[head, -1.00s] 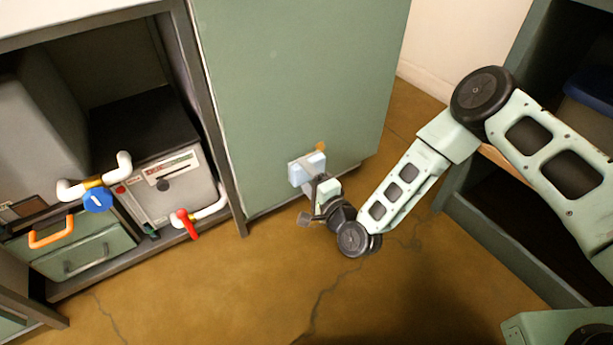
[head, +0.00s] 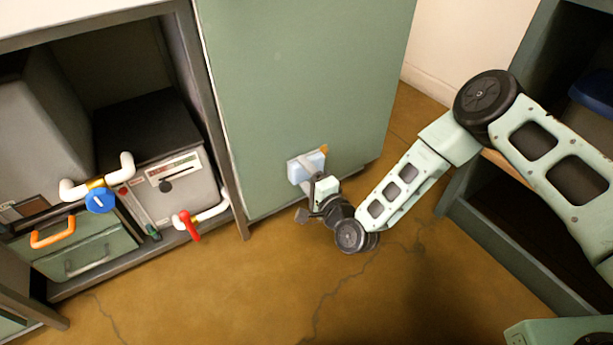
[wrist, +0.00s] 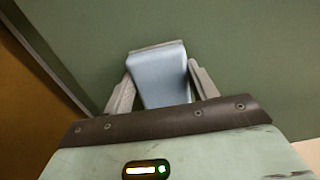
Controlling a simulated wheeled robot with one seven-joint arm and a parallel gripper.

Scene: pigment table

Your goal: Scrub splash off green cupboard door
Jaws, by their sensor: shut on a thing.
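The green cupboard door (head: 300,80) stands upright in the head view and fills most of the wrist view (wrist: 235,50). A small orange-brown splash (head: 324,149) shows low on the door, at the upper right edge of a light blue block (head: 312,164). The block probably covers part of it. My gripper (head: 304,172) is shut on the blue block, which also shows between the two fingers in the wrist view (wrist: 163,78). The block is at the door's face; whether it touches is hard to tell. No splash shows in the wrist view.
An open cabinet at left holds a grey box (head: 168,178) and pipes with a blue valve (head: 99,201) and a red valve handle (head: 190,227). A dark open shelf (head: 510,245) stands at right. The brown floor (head: 250,290) between is clear.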

